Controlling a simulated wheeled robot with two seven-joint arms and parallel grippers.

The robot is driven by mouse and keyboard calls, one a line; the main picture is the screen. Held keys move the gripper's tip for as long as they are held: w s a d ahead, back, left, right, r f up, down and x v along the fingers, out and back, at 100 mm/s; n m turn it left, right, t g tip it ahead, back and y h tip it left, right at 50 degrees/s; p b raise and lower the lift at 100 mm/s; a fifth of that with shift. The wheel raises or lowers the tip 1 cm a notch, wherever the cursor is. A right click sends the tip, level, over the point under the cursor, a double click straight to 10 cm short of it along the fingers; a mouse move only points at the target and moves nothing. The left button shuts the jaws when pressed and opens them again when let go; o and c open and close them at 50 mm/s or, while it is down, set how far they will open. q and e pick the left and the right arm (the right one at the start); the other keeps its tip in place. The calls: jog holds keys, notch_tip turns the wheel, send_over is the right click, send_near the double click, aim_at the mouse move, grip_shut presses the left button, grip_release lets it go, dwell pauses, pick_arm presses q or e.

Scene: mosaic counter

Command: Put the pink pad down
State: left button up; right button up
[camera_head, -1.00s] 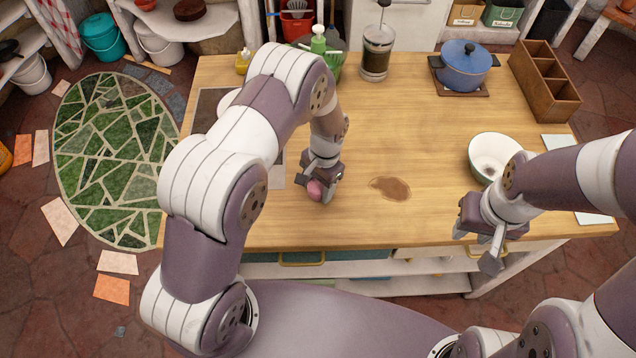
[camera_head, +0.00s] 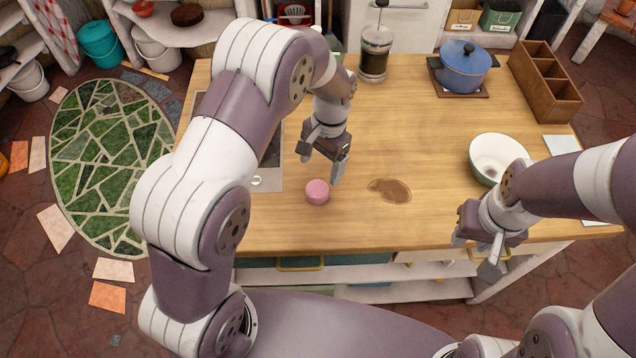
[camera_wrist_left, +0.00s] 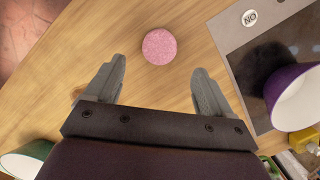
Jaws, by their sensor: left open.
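The pink pad (camera_head: 317,192) is a small round piece lying on the wooden counter (camera_head: 430,130), left of a brown stain. My left gripper (camera_head: 322,170) is open and empty, a little above and behind the pad in the head view. In the left wrist view the pad (camera_wrist_left: 159,46) lies beyond the two spread fingertips (camera_wrist_left: 157,75), apart from them. My right gripper (camera_head: 474,258) hangs at the counter's front edge at right; nothing shows in it, and its jaw gap is hard to judge.
The brown stain (camera_head: 390,190) lies right of the pad. A white bowl (camera_head: 492,157) stands near my right arm. A blue pot (camera_head: 463,68), a wooden box (camera_head: 545,85) and a glass press (camera_head: 375,55) stand at the back. The middle of the counter is clear.

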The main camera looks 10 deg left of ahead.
pick_arm(q)
jog(key=s+a+r+n+t, duration=0.1)
jog(key=s+a+r+n, duration=0.1)
jog(key=s, duration=0.3)
jog(key=s+a+r+n+t, duration=0.1)
jog(key=s+a+r, duration=0.1)
jog(key=s, duration=0.3)
jog(key=s+a+r+n+t+h, duration=0.1)
jog(key=s+a+r+n, duration=0.1)
jog(key=s+r, duration=0.2)
jog(key=shift+s+a+n, duration=0.25)
jog(key=shift+s+n, duration=0.05)
jog(key=shift+s, duration=0.15)
pick_arm(e)
jog(key=shift+w+f, duration=0.1)
jog(key=shift+f, duration=0.25)
pick_arm(q)
jog(key=shift+s, duration=0.15)
